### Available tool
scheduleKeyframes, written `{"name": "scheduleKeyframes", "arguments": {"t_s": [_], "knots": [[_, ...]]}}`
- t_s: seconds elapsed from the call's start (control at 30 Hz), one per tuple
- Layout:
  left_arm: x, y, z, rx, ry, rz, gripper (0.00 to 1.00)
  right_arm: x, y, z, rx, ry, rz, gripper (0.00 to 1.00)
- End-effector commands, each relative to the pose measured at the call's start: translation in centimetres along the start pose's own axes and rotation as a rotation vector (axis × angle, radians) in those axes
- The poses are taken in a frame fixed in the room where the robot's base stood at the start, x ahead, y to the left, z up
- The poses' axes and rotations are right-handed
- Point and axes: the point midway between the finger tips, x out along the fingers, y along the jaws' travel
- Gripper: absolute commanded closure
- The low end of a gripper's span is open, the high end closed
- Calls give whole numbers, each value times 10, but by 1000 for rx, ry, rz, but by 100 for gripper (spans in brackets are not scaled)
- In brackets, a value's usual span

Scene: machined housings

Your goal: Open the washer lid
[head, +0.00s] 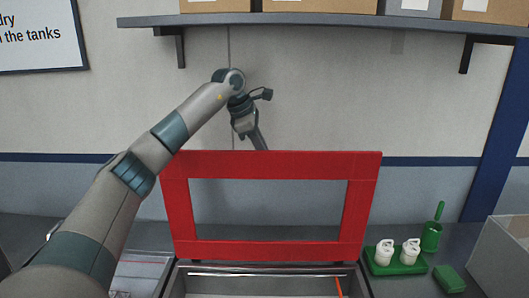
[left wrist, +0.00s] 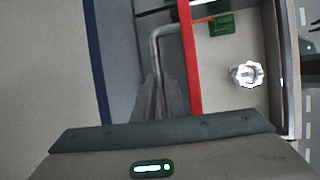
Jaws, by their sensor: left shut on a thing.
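The washer lid (head: 270,164), a red frame with a clear window, stands raised and close to upright at the back of the metal washer tank (head: 270,268). It also shows as a red edge in the left wrist view (left wrist: 189,60). My left arm reaches over from the left, and my left gripper (head: 261,145) is at the lid's top edge, partly hidden behind it. In the left wrist view, my left fingers (left wrist: 160,100) are closed on a bent grey bar handle (left wrist: 157,50) beside the lid. My right gripper is in neither view.
A machined metal part (left wrist: 245,74) and a green block (left wrist: 222,26) lie beyond the lid edge in the wrist view. Right of the tank are a green tray (head: 396,266) with two white bottles, a green brush (head: 432,235) and a grey bin (head: 502,255). A shelf (head: 320,21) hangs above.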

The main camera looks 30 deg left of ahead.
Motion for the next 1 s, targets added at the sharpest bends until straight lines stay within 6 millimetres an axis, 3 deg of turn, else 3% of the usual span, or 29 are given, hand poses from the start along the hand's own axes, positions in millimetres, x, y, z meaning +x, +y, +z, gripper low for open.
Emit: {"name": "scheduleKeyframes", "arguments": {"t_s": [0.13,0.17,0.2,0.23,0.67,1.0], "knots": [[6,-1,-4,-4,9,-5,100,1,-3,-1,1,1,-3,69],[6,-1,-4,-4,9,-5,82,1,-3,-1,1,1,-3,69],[6,-1,-3,-4,9,-4,73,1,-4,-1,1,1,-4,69],[5,-1,-3,-3,8,-4,71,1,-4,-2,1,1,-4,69],[-3,0,0,-1,0,1,71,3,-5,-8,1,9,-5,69],[-40,2,-1,-1,-1,3,71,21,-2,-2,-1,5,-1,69]]}}
